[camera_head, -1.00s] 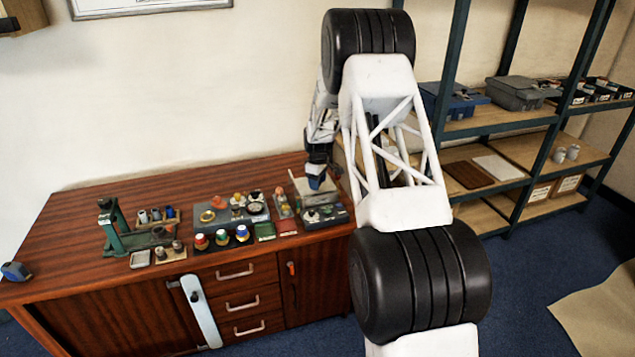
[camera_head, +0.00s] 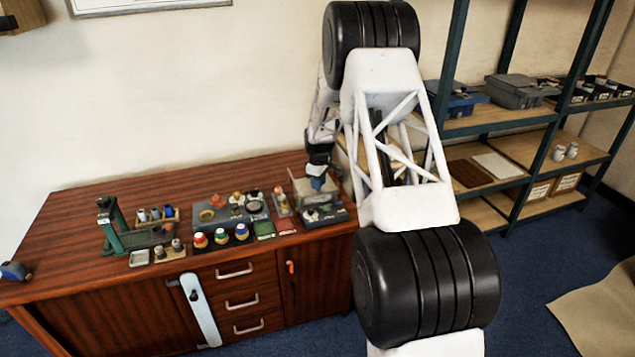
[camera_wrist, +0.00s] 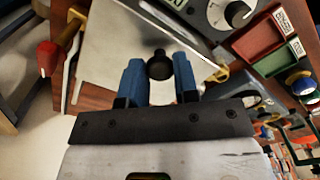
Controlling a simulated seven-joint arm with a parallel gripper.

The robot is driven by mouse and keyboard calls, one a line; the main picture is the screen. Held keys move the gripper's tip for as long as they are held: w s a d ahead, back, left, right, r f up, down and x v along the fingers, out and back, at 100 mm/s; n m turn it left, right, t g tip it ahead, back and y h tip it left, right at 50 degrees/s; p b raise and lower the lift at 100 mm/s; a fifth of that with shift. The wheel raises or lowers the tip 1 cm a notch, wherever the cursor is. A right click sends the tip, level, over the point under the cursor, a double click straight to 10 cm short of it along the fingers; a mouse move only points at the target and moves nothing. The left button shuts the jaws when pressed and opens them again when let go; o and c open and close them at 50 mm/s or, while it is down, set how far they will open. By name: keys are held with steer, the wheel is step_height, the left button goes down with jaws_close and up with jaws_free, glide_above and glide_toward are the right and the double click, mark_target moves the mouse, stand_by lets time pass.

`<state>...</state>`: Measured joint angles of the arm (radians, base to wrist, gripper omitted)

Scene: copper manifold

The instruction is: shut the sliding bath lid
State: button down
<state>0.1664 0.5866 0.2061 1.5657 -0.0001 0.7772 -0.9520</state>
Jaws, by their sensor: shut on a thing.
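The bath (camera_head: 326,214) stands at the right end of the wooden bench, with its dark control front toward the near edge. Its pale sliding lid (camera_wrist: 112,52) fills the upper middle of the wrist view and carries a round black knob (camera_wrist: 159,66). My gripper (camera_wrist: 158,76) has its two blue fingers on either side of this knob and is shut on it. In the head view my gripper (camera_head: 317,182) is small, over the bath. How far the lid covers the bath is not clear.
A dial panel (camera_wrist: 232,14) is beside the lid in the wrist view. Green (camera_wrist: 264,72) and red (camera_wrist: 285,38) trays lie close by. A red-handled tool (camera_wrist: 48,60) is on the other side.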

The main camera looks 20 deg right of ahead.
steer(key=shift+s, duration=0.2)
steer(key=c, duration=0.9)
jaws_free()
steer(key=shift+o, duration=0.2)
steer(key=shift+r, duration=0.1)
steer(key=shift+r, duration=3.75)
steer(key=shift+r, duration=0.15)
